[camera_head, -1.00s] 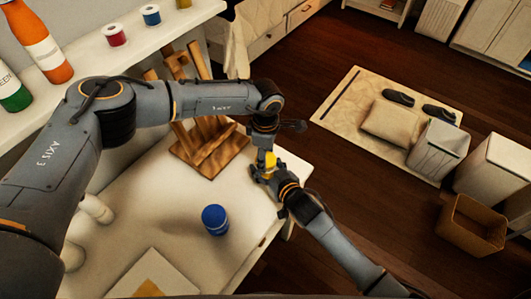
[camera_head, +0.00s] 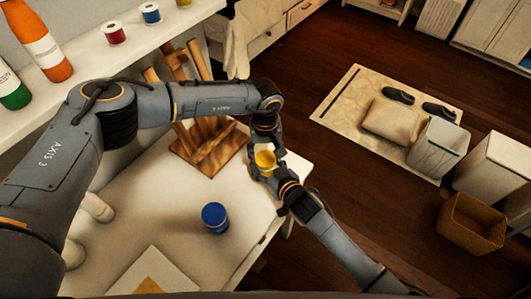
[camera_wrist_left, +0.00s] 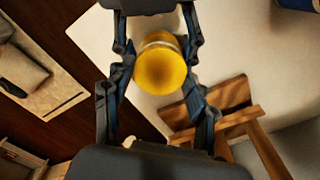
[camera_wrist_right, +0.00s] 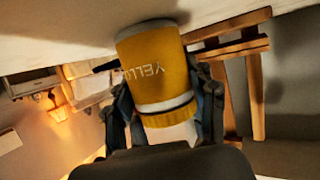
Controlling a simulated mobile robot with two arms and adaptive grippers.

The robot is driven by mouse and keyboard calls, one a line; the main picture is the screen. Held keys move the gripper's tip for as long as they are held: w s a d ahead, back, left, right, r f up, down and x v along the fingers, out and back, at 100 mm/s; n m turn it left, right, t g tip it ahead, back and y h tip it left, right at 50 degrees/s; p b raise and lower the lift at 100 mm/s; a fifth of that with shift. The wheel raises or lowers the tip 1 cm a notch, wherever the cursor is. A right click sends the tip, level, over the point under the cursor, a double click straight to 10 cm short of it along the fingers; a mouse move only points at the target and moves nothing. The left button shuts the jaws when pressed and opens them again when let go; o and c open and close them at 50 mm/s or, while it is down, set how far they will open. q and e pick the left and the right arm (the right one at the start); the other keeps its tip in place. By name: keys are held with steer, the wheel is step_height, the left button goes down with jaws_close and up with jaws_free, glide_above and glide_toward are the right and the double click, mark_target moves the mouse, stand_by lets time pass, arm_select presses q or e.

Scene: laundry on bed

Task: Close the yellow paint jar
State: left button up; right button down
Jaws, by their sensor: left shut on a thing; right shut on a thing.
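The yellow paint jar (camera_head: 265,158) is between my two grippers, above the right corner of the white table. The right wrist view shows its labelled body (camera_wrist_right: 155,68), inverted in the picture, with a pale band below and then the yellow lid (camera_wrist_right: 166,115). The lid's round top (camera_wrist_left: 160,70) faces the left wrist camera. My left gripper (camera_head: 270,145) comes from above and is shut on the lid. My right gripper (camera_head: 262,172) comes from the front right and is shut on the jar. Whether the jar touches the table is unclear.
A blue jar (camera_head: 215,217) stands on the white table (camera_head: 185,235), left of my right gripper. A wooden easel (camera_head: 208,145) stands behind it. Bottles (camera_head: 45,50) and thread spools (camera_head: 115,34) line the shelf. Open floor lies right of the table.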

arm_select(q)
steer(key=m, duration=1)
steer(key=o, duration=0.7)
steer(key=shift+o, duration=0.2)
steer(key=shift+r, duration=2.25)
